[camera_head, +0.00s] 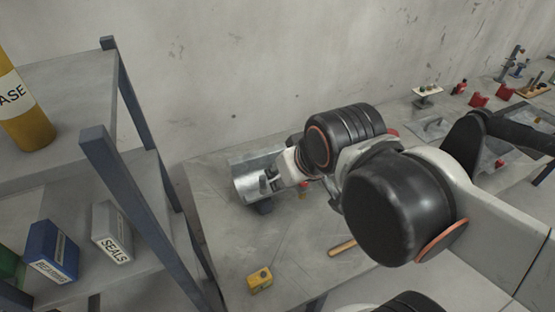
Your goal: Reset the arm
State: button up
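My arm reaches from the right edge of the head view across to the workbench (225,222). My gripper (266,178) is at the left end of the arm, beside a shiny grey metal cylinder-like part (246,190) on the bench. The gripper's dark fingers overlap this part in the picture. I cannot tell whether they touch it or how far apart they are. Much of the gripper and the bench behind it is hidden by my arm.
A yellow block (260,280) and a wooden handle (342,247) lie on the bench's front part. A shelf with blue posts (128,185) stands at left, holding a yellow canister (22,118), a blue box (52,252) and a grey box (111,232). Red items (478,99) stand back right.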

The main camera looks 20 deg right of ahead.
jog(key=shift+s, duration=0.15)
notch_tip(320, 180, down, 9)
jog(key=b, duration=0.9)
jog(key=shift+r, duration=0.1)
jog(key=shift+d, duration=0.1)
